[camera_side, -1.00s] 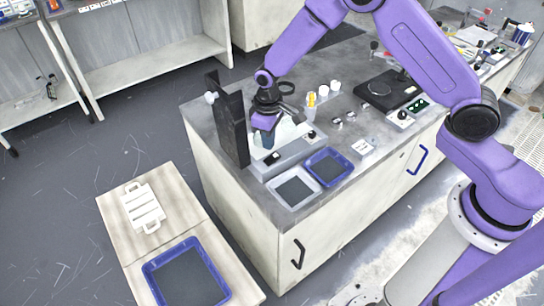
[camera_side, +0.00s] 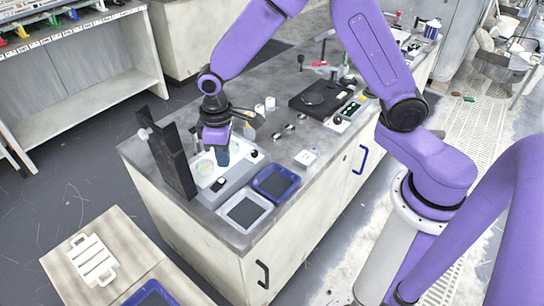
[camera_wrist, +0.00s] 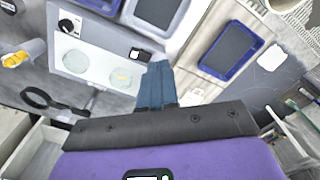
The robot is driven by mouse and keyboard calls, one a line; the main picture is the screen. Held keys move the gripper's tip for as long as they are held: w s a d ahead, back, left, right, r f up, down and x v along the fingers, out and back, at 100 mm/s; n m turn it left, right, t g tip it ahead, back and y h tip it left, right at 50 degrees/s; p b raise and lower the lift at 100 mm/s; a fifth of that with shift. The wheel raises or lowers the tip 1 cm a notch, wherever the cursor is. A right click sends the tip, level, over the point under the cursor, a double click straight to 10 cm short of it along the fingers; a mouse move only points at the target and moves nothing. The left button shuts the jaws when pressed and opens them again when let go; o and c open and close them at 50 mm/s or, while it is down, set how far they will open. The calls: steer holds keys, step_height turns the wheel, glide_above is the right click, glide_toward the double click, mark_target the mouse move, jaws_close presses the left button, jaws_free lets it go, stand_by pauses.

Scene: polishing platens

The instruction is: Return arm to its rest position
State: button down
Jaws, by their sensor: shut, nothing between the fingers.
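My gripper (camera_side: 222,158) is over the grey polishing unit on the bench, its fingers pointing down. In the wrist view its blue fingers (camera_wrist: 157,70) are together with nothing between them. The polishing unit (camera_side: 238,172) carries pale round platens, which show in the wrist view as a left disc (camera_wrist: 75,62) and a right disc (camera_wrist: 121,78). The right disc has a small yellowish mark. In the wrist view the fingers appear beside the unit's edge. The side view does not clearly show the gap between fingertips and unit.
A dark upright panel (camera_side: 174,160) stands close left of my gripper. A blue tray (camera_side: 276,182) and a white tray (camera_side: 245,211) lie at the bench's front. A black scale-like device (camera_side: 322,97) is behind. A low wooden table (camera_side: 120,228) holds a white rack (camera_side: 92,260).

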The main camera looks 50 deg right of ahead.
steer(key=s+d+r+n, duration=0.1)
steer(key=s+d+r, duration=0.2)
steer(key=s, duration=0.5)
steer(key=s+d+r+n, duration=0.2)
steer(key=s+d+r, duration=0.2)
steer(key=s, duration=0.5)
steer(key=s+d+r+n, duration=0.2)
steer(key=s+d, duration=0.3)
steer(key=s, duration=0.4)
steer(key=shift+r, duration=0.8)
steer(key=shift+s, duration=0.1)
